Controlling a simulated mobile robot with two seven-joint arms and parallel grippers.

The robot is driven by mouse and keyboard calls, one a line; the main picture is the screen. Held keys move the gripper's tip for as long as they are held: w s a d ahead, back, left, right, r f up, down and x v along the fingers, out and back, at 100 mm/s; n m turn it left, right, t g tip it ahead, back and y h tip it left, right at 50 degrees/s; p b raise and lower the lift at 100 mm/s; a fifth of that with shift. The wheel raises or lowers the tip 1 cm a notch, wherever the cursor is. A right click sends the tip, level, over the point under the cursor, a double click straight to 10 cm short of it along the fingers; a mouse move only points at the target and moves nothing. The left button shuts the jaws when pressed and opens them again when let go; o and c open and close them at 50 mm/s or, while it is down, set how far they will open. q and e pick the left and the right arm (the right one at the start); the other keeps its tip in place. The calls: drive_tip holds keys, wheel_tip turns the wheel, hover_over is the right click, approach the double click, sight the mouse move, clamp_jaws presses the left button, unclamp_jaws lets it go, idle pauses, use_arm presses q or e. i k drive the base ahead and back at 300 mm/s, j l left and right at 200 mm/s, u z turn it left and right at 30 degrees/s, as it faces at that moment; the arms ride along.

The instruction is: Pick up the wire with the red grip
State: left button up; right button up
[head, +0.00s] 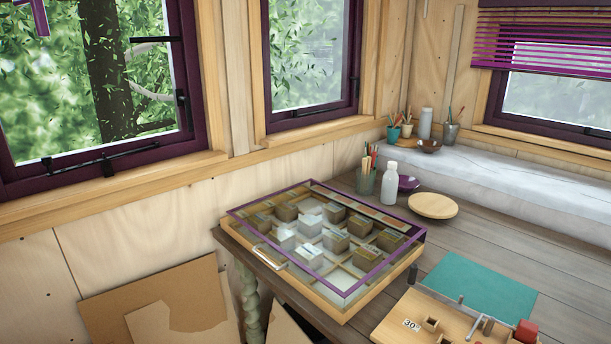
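At the lower right of the head view, a light wooden board (398,330) marked "30" lies on the table, cut off by the bottom edge. A thin grey rod or wire (450,304) runs across it, with a small cylindrical piece near its right part. A red piece (527,331) sits at the board's right end. I cannot tell whether the red piece is the wire's grip. Neither of my grippers is in view.
A glass-topped, purple-framed case of small blocks (345,294) covers the table's left part. A teal mat (490,280) lies behind the board. A wooden plate (433,206), white bottle (389,187) and brush jar (366,181) stand farther back. Bare tabletop (560,262) shows at right.

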sight(526, 332)
drive_tip(key=z, duration=1.4)
drive_tip(key=j+u, duration=0.1)
drive_tip(key=j, duration=0.5)
drive_tip(key=i+j+u, duration=0.1)
drive_tip(key=j, duration=0.45)
